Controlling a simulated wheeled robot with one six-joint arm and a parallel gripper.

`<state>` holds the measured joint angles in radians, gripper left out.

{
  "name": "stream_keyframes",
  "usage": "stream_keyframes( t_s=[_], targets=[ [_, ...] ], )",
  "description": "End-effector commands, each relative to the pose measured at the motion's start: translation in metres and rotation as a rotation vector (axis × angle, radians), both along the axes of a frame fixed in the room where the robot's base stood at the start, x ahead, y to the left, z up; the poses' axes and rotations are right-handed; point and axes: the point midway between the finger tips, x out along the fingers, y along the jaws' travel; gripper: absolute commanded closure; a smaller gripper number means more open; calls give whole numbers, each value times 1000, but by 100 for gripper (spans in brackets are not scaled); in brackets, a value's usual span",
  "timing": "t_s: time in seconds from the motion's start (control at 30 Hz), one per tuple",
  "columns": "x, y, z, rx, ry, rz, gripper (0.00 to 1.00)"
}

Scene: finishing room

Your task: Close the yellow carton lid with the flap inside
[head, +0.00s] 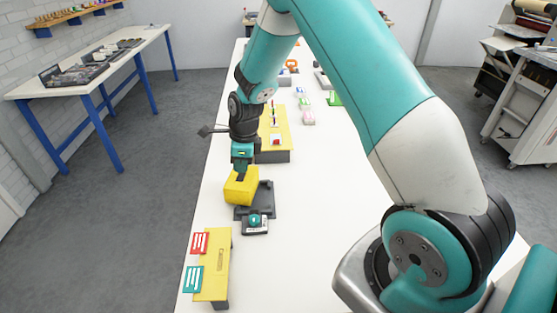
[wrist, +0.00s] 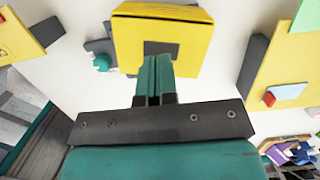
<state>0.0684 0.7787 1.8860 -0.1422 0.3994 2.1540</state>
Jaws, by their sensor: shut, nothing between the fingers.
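The yellow carton (head: 241,187) stands on the white table beside a dark grey holder. In the wrist view the carton (wrist: 190,55) fills the upper middle, with a dark rectangular patch on the face towards me. A thin dark line runs along its upper edge; I cannot tell whether the flap is tucked inside. My gripper (head: 240,177) points down at the carton, its fingers shut with nothing between them. In the wrist view the closed fingertips (wrist: 155,62) overlap the dark patch; I cannot tell whether they touch it.
The dark grey holder (head: 265,196) is right of the carton, with a teal-knobbed device (head: 254,222) in front. A yellow board (head: 213,262) with red and teal cards is nearer. Another yellow board (head: 277,130) stands behind.

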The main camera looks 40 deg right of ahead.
Motion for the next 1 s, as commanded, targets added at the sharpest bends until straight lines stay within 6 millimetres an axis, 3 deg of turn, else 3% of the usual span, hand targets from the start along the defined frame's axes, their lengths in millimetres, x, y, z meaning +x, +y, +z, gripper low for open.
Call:
stream_keyframes(
  t_s=[0.73,1.0],
  targets=[
    [0,0,74,0,0,0,100],
    [0,0,79,0,0,0,100]
  ],
)
